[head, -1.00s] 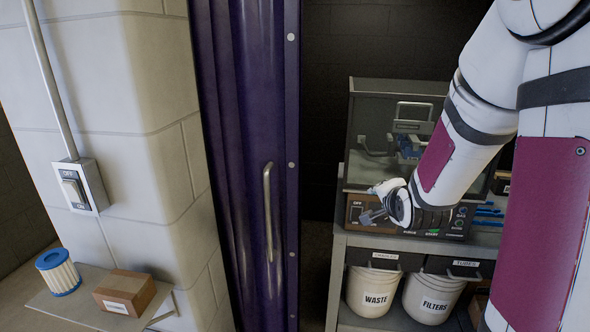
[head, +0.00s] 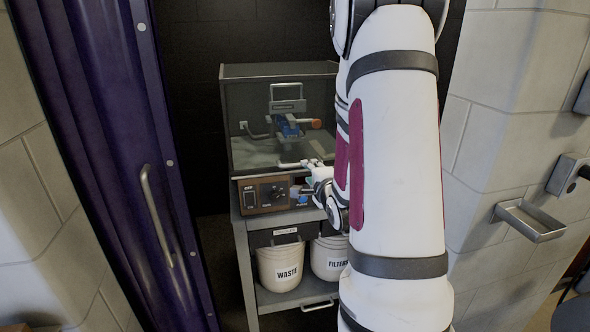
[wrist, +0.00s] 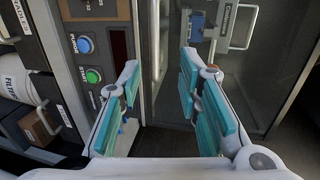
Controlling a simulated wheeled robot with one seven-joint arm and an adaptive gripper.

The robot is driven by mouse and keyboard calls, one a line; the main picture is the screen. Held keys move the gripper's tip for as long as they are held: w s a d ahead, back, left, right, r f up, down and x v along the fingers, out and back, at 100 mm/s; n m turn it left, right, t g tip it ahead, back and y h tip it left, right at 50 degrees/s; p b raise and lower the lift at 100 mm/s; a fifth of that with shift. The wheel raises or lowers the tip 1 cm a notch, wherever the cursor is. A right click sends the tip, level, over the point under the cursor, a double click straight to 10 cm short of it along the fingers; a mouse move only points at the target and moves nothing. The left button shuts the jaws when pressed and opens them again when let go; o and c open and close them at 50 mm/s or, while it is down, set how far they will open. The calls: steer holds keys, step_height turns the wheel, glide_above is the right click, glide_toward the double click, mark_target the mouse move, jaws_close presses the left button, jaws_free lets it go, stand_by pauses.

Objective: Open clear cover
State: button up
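The clear cover (head: 250,120) is a see-through box over a machine on a grey cart. It appears shut down over the blue fixture inside. A pale bar handle (head: 290,164) seems to run along its lower front edge; a metal bar (wrist: 161,45) stands beyond the fingers in the wrist view. My gripper (head: 312,170) is at the lower right front of the cover, partly hidden by my arm. In the wrist view my gripper (wrist: 160,88) is open, its teal-padded fingers apart with nothing held between them. I cannot tell whether it touches the handle.
The control panel (head: 265,193) has buttons, including blue (wrist: 86,44) and green (wrist: 93,76). A WASTE bucket (head: 281,266) and a FILTERS bucket (head: 328,258) stand below. A block wall with a metal holder (head: 530,219) is right.

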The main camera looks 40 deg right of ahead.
steer(key=shift+w+d+f+b, duration=0.25)
steer(key=shift+w+b, duration=0.2)
steer(key=shift+b, duration=1.25)
steer(key=b, duration=0.3)
steer(key=shift+s+f+b, duration=0.2)
steer(key=shift+f+b, duration=0.1)
steer(key=shift+b, duration=0.05)
steer(key=x, duration=1)
steer(key=shift+w+d, duration=0.3)
steer(key=shift+d, duration=0.05)
jaws_close()
